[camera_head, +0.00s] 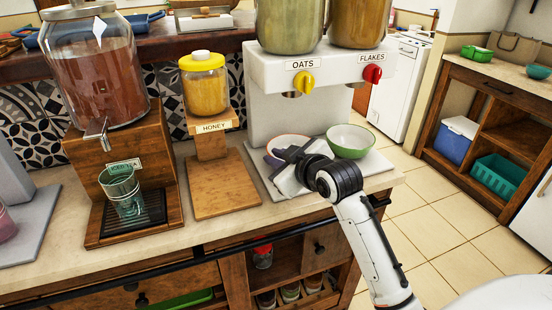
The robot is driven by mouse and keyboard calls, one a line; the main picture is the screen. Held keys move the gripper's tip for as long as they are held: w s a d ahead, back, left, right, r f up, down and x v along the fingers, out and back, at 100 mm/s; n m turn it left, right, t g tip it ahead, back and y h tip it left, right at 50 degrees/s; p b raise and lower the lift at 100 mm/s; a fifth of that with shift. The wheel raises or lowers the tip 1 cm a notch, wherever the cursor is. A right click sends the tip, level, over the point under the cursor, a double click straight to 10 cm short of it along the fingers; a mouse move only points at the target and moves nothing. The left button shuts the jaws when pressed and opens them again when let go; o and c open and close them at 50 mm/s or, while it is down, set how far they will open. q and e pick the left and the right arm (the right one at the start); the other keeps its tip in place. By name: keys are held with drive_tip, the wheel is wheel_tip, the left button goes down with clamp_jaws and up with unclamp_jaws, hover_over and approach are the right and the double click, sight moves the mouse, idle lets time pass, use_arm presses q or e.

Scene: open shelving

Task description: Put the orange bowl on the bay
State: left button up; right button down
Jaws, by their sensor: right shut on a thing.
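The orange bowl (285,140) shows as a pale bowl with an orange rim, under the OATS side of the white cereal dispenser (318,82). It is at the left part of the light grey tray (375,164), which I take for the bay. My right gripper (277,160) reaches in from the right and is shut on the orange bowl near its front edge. The gripper hides much of the bowl, so I cannot tell if its base touches the tray. My left gripper is out of view.
A green bowl (350,139) stands on the tray right of my right gripper, under the FLAKES side. A wooden honey stand (226,189) is to the left, then an iced tea dispenser (130,180) with a glass (122,190). The counter's front strip is clear.

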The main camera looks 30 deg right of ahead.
drive_tip(key=c, duration=1.7)
unclamp_jaws()
drive_tip(key=shift+c, duration=0.2)
drive_tip(key=v, duration=1.2)
drive_tip(key=shift+p, duration=0.4)
drive_tip(key=shift+r, duration=0.1)
